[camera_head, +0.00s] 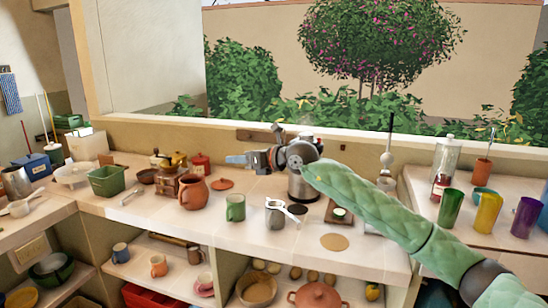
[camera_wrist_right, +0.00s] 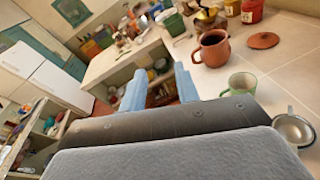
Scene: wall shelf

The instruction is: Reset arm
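My right arm (camera_head: 375,205), in a green padded sleeve, reaches in from the right over the counter in the head view. My right gripper (camera_head: 237,159) points left with blue fingers, above the counter and empty. In the right wrist view its two blue fingers (camera_wrist_right: 158,88) stand apart with nothing between them. A green mug (camera_head: 235,208) and a brown pot (camera_head: 193,190) stand on the counter below the gripper. They also show in the right wrist view, the mug (camera_wrist_right: 240,87) and the pot (camera_wrist_right: 211,49) to the right of the fingers. My left gripper is not in view.
A steel pot (camera_head: 301,185) stands under my right wrist. Green, yellow (camera_head: 487,213) and purple cups stand at the right. A green crate (camera_head: 107,181) is at the left. Shelves below hold cups and an orange lidded pot (camera_head: 318,297).

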